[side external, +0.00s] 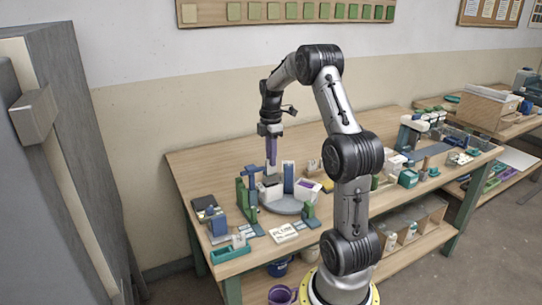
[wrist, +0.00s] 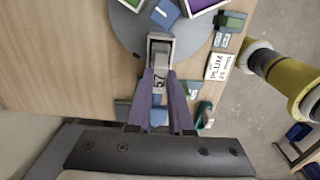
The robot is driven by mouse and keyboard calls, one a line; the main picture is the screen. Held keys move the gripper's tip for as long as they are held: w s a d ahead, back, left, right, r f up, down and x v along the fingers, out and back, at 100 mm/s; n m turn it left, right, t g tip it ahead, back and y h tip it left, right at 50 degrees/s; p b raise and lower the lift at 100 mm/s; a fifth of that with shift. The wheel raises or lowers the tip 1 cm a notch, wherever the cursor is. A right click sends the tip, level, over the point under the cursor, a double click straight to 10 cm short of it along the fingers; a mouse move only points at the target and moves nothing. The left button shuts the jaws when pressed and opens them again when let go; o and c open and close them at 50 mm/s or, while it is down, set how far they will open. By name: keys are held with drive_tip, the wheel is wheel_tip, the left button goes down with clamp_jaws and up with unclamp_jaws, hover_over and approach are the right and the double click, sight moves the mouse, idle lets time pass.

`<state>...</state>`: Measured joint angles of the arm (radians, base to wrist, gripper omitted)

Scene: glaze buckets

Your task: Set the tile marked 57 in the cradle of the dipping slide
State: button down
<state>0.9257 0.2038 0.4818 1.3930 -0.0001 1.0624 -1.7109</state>
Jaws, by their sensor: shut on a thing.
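My gripper (wrist: 164,72) is shut on the tile marked 57 (wrist: 159,84); its pale face with the dark number shows between the two purple-grey fingers in the wrist view. In the side external view my gripper (side external: 271,163) points down above the grey round plate (side external: 285,207). A pale grey piece with a dark recess (wrist: 160,46) lies in line with the tile, just beyond the fingertips; whether they touch I cannot tell. The cradle of the dipping slide cannot be made out for certain. A green upright stand (side external: 253,190) is beside the plate.
A white bucket with purple glaze (side external: 307,189) and an upright blue piece (side external: 288,176) stand close by. A card reading PLUM 25 mm (wrist: 220,67) lies beside the plate. A teal tray (side external: 230,253) is at the table's front edge. The table's back left is bare.

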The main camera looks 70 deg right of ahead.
drive_tip(key=c, duration=0.7)
unclamp_jaws()
drive_tip(key=shift+c, duration=0.2)
drive_tip(key=shift+r, duration=3.5)
